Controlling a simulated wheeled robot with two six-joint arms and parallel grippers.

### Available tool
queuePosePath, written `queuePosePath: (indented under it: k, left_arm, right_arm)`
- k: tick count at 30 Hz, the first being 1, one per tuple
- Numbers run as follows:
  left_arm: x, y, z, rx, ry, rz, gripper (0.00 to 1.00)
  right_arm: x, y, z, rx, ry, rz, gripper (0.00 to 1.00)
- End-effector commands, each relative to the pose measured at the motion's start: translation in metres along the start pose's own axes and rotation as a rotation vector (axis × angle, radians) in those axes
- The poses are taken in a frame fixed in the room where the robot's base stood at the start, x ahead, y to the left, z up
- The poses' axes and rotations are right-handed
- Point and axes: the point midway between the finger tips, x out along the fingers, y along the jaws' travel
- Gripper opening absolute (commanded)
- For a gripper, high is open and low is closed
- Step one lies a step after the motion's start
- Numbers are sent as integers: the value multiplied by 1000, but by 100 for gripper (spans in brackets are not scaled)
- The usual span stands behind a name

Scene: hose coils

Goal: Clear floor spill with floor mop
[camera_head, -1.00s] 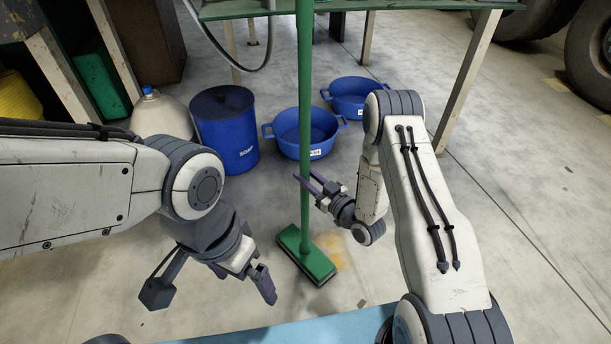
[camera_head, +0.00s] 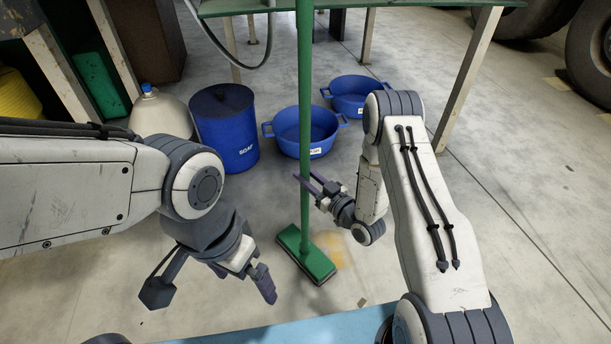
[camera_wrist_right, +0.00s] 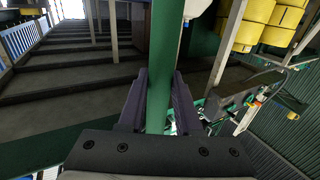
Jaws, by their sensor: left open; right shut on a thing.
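The green floor mop stands upright, its long handle (camera_head: 305,100) rising out of the top of the head view. Its green mop head (camera_head: 308,254) rests on the floor. A faint yellowish spill (camera_head: 338,252) lies on the floor just right of the mop head, partly hidden by it. My right gripper (camera_head: 310,184) is shut on the mop handle above the head. The right wrist view also shows the handle (camera_wrist_right: 160,95) between both fingers. My left gripper (camera_head: 262,278) is open and empty, to the left of the mop head and apart from it.
A blue soap drum (camera_head: 224,130) and two blue basins, one nearer (camera_head: 305,132) and one farther (camera_head: 352,96), stand behind the mop. A green-topped table (camera_head: 420,4) spans the back. Large tyres (camera_head: 592,60) are at the upper right. Floor at right is clear.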

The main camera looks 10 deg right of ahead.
Motion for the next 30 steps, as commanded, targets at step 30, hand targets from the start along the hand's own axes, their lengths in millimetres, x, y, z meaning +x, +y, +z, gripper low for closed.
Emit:
queuePosePath:
  k: [30]
  left_arm:
    - [-1, 0, 0, 0, 0, 0, 100]
  right_arm:
    - [-14, 28, -2, -3, 6, 0, 0]
